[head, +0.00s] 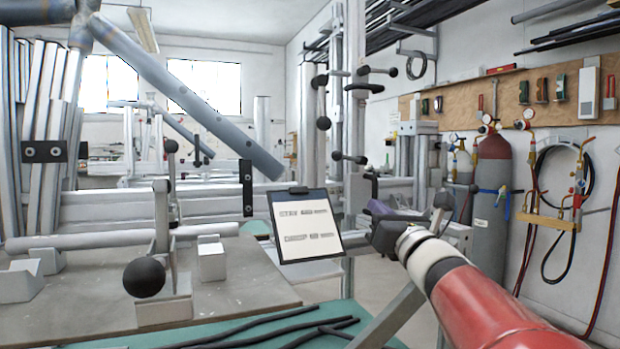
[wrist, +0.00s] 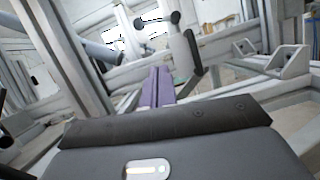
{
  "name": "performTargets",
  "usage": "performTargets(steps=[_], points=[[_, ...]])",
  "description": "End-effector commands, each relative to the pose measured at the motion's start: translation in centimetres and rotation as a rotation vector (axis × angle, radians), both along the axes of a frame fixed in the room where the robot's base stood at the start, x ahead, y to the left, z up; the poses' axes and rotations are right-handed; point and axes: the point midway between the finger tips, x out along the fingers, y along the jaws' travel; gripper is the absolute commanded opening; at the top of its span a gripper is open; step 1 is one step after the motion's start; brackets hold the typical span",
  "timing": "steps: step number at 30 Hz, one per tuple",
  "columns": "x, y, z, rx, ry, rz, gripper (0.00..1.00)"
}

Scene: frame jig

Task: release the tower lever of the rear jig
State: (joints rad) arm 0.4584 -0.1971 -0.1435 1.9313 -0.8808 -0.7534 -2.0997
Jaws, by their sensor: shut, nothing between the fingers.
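My gripper (head: 374,207) is at the right of centre in the head view, its purple fingers beside the clipboard. In the wrist view the purple fingers (wrist: 156,88) are together, with nothing between them. A grey upright lever (wrist: 181,52) with dark ends stands just beyond the fingertips in that view; I cannot tell whether they touch. In the head view, a metal tower (head: 356,130) rises behind my gripper and carries several levers with black knobs (head: 392,72). I cannot tell for certain which is the rear jig's tower lever.
A clipboard (head: 303,228) stands left of my gripper. A bench (head: 235,285) with clamps and a large black ball knob (head: 144,277) fills the front left. Gas cylinders (head: 491,190) and hoses line the right wall. A slanted blue-grey tube (head: 190,100) crosses the upper left.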

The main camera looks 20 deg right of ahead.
Motion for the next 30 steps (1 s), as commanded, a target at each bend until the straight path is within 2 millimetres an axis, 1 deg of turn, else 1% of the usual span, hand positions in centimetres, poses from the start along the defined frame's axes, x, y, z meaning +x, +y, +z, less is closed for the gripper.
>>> performTargets(steps=[2,5,8,15,18,21,24,30], points=[[0.3,0.3,0.1,-0.036,0.000,0.008,0.00],[1.3,0.4,0.5,-0.041,0.000,0.010,0.00],[2.9,0.4,1.1,-0.038,0.001,0.009,0.00],[7.9,0.4,2.9,-0.035,0.001,0.009,0.00],[9.7,0.4,3.5,-0.035,0.000,0.009,0.00],[10.3,0.2,5.3,-0.035,-0.003,0.008,0.00],[10.8,0.1,6.2,-0.035,-0.002,0.007,0.00],[11.2,0.0,6.9,-0.034,-0.001,0.007,0.00]])
